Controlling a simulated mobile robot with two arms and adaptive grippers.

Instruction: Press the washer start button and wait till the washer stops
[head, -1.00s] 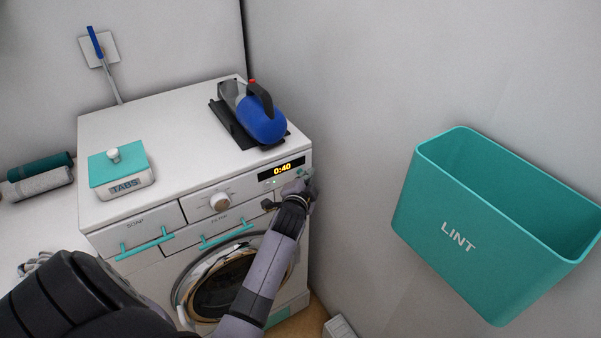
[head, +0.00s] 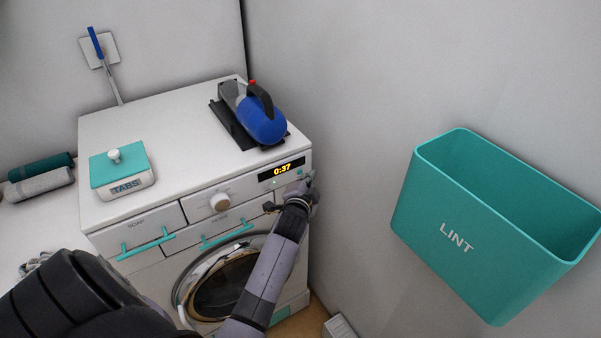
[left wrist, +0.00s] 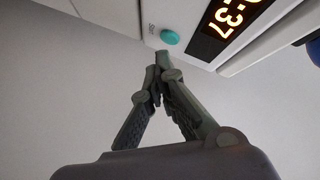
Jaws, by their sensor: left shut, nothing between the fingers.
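The white washer (head: 150,205) stands against the back and right walls. Its display (head: 283,170) reads 0:37; it also shows in the left wrist view (left wrist: 228,18). The round teal start button (left wrist: 170,37) is at the right end of the panel. My left gripper (head: 307,183) is at the panel's right end. In the left wrist view, its shut, empty fingertips (left wrist: 162,58) are just below the button, with a small gap apparent. The round door (head: 225,285) is closed and partly hidden by my left arm. My right gripper is not in view.
A blue iron-like appliance (head: 262,120) and a teal-lidded TABS box (head: 122,170) stand on the washer top. A teal LINT bin (head: 455,240) is on the right wall, close to my left arm's side. Rolled towels (head: 40,178) lie at the left.

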